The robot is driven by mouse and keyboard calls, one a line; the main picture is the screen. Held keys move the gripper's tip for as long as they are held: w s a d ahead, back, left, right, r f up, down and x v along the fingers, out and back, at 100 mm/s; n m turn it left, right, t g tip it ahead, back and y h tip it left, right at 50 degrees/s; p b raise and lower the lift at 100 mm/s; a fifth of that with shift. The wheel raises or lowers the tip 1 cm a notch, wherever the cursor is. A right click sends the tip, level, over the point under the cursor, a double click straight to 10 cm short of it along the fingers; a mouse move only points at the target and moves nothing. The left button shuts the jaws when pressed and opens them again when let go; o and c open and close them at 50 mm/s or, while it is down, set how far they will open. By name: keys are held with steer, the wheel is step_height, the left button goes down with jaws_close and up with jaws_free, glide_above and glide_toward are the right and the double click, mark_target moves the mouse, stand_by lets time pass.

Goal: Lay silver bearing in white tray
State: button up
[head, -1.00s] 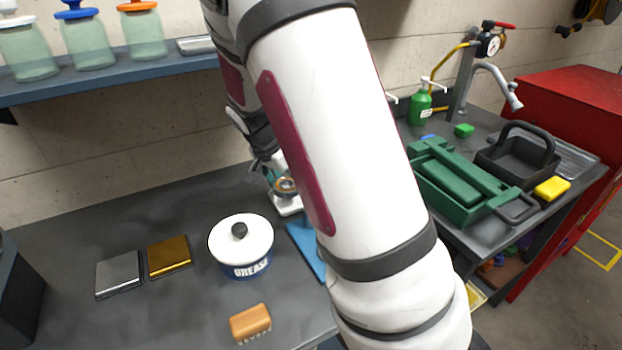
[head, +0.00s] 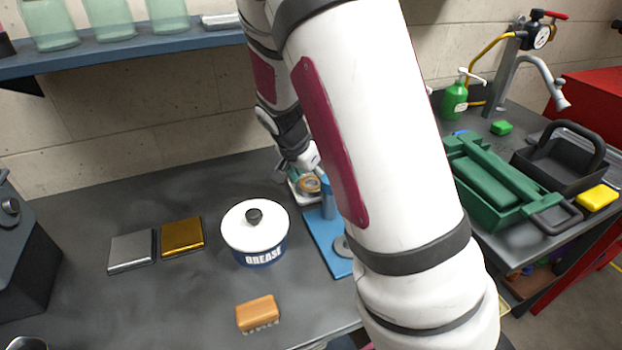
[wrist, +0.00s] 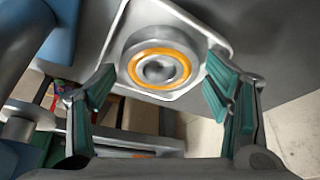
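The silver bearing, a metal ring with an orange inner band, shows in the wrist view (wrist: 158,65) and small in the head view (head: 311,184). It appears to lie in the white tray (wrist: 218,28), whose rim shows around it. My gripper (wrist: 160,88) is open, with its teal pads on either side of the bearing and small gaps showing. In the head view my gripper (head: 303,176) is low at the tray, partly hidden by my arm. Whether the bearing fully touches the tray floor is hard to tell.
A blue stand (head: 325,240) with a post is close right of the tray. A grease pot (head: 255,235), a brush (head: 258,314), a silver block (head: 131,251) and a gold block (head: 183,236) are on the bench. A green toolbox (head: 490,190) is at right.

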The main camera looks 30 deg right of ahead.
stand_by(0.3)
steer(key=p+v, duration=0.1)
steer(key=v, duration=1.1)
steer(key=s+a+r+n+y, duration=0.1)
steer(key=s+a+r+n, duration=0.1)
steer(key=s, duration=0.7)
steer(key=s+a+r+n+t+y, duration=0.1)
steer(key=s+a+r+n, duration=0.2)
steer(key=s+a+n, duration=0.2)
steer(key=s+a+r+n+y, duration=0.2)
steer(key=s+n, duration=0.5)
steer(key=s, duration=0.7)
steer(key=shift+a+r+t, duration=0.3)
steer(key=shift+a+r, duration=0.45)
steer(key=shift+a, duration=0.1)
steer(key=shift+r+p, duration=0.1)
steer(key=shift+p, duration=0.2)
steer(key=shift+t, duration=0.6)
step_height(320, 180, up, 6)
steer(key=p, duration=0.4)
